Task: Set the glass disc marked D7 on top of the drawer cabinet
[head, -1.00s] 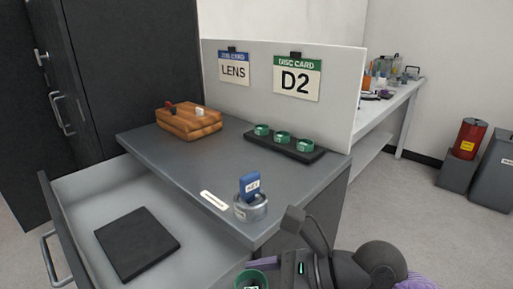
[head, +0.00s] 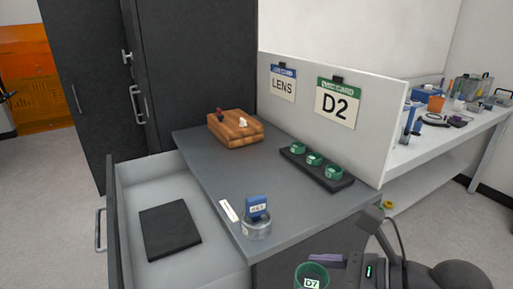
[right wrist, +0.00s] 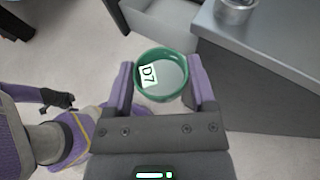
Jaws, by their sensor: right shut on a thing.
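The green-rimmed glass disc marked D7 (head: 312,277) is at the bottom of the head view, in front of the cabinet's right corner. In the right wrist view the disc (right wrist: 162,75) sits between the two purple-padded fingers of my right gripper (right wrist: 161,82), which is shut on it. The disc is held in the air, over the floor and beside the cabinet. The grey drawer cabinet (head: 230,170) has a bare stretch of top in its middle, and its drawer (head: 130,185) is pulled open. My left gripper is not in view in the head view.
On the cabinet top are a wooden block (head: 236,130), a black rack (head: 320,170) with three green-rimmed discs, a glass piece with a blue tag (head: 257,220) and a white label strip (head: 228,211). A white panel (head: 375,130) with LENS and D2 cards stands behind. A dark pad (head: 170,230) lies in the drawer.

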